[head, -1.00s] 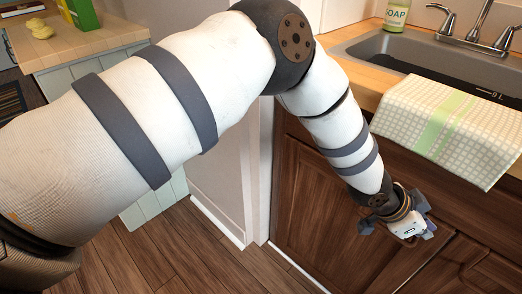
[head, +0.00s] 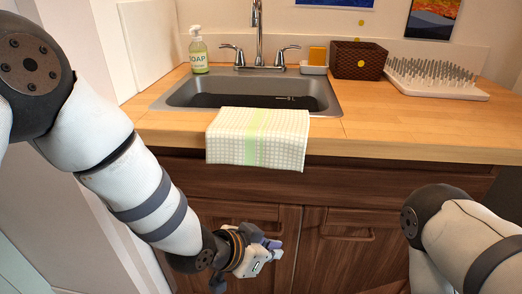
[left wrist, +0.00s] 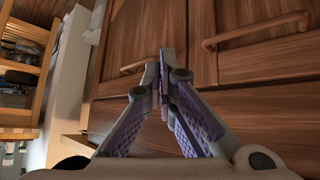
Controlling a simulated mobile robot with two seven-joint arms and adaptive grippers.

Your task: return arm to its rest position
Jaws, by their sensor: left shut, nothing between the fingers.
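My left arm (head: 130,180) comes in from the left and bends down in front of the brown cabinet below the sink. My left gripper (head: 274,249) is low in front of the cabinet doors and shows small in the head view. In the left wrist view its two purple-padded fingers (left wrist: 163,75) meet at the tips, with nothing between them. My right arm (head: 465,240) shows at the lower right; its gripper is out of view.
The cabinet doors have wooden handles (left wrist: 256,32). Above is a wooden counter (head: 400,130) with a sink (head: 180,96), a soap bottle (head: 198,54), a dark basket (head: 357,62) and a white drying rack (head: 440,88). A checked towel (head: 225,140) hangs over the counter's front edge.

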